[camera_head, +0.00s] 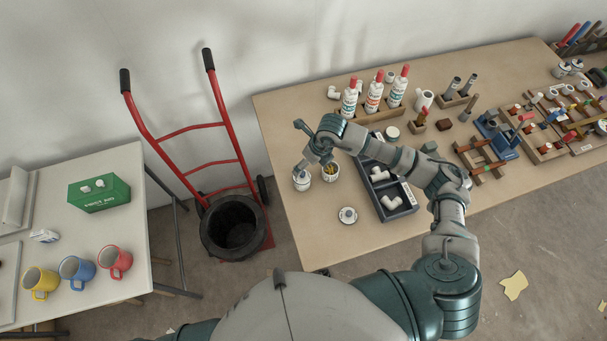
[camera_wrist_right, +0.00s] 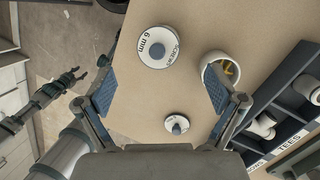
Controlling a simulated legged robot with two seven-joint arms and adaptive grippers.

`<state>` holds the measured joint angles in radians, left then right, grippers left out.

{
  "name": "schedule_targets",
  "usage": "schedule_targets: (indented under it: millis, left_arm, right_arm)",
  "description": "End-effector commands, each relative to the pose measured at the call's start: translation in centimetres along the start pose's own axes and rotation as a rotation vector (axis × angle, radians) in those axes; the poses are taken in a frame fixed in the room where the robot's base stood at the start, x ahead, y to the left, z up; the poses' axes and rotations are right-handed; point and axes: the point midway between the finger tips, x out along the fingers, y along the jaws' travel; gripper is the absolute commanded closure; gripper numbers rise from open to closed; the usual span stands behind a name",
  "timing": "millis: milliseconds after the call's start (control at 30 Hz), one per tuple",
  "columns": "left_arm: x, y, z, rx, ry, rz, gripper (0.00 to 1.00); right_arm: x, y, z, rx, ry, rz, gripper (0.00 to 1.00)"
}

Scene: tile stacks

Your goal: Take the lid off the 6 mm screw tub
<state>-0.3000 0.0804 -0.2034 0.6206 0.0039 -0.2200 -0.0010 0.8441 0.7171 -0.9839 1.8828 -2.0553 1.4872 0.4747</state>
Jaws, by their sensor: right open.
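The 6 mm screw tub (camera_wrist_right: 150,62) is white and round, and its lid (camera_wrist_right: 158,46) with a dark knob is on. In the head view the tub (camera_head: 301,184) stands near the table's left edge. My right gripper (camera_wrist_right: 160,92) is open and empty, with the tub ahead between its fingers' lines; it touches nothing that I can see. The right wrist view also shows my left gripper (camera_wrist_right: 74,76), small and far off at the left; its jaws are unclear.
An open white tub (camera_wrist_right: 220,72) with yellowish pieces inside stands close right of the screw tub. A loose knobbed lid (camera_wrist_right: 177,124) lies on the table (camera_head: 290,225). A dark divided tray (camera_head: 401,209) with white fittings is at the right. Bottles (camera_head: 373,97) stand behind.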

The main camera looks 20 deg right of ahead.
Motion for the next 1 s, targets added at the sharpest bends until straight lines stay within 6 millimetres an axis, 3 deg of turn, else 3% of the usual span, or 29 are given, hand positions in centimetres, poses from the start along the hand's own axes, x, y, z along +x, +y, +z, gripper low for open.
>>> schedule_targets:
  millis: [267,500,800,833,1000]
  left_arm:
    - [-0.4,-0.1,-0.1,0.000,0.000,-0.002,0.54]
    - [-1.0,-0.1,-0.2,0.000,0.001,-0.002,0.54]
    - [-1.0,0.0,-0.3,-0.001,0.002,-0.001,0.54]
    - [-1.0,0.1,-0.3,-0.001,0.002,0.000,0.54]
    - [-1.0,0.1,-0.3,-0.001,0.002,0.000,0.54]
  right_arm:
    - [2.4,0.1,-0.2,-0.001,0.000,0.002,0.06]
    - [6.1,-0.3,-0.5,0.000,0.000,0.003,0.06]
    - [6.9,-0.4,-0.5,-0.002,-0.002,0.001,0.06]
    - [6.9,-0.4,-0.5,-0.002,-0.002,0.002,0.08]
    - [6.9,-0.3,-0.5,-0.002,-0.002,0.001,0.49]
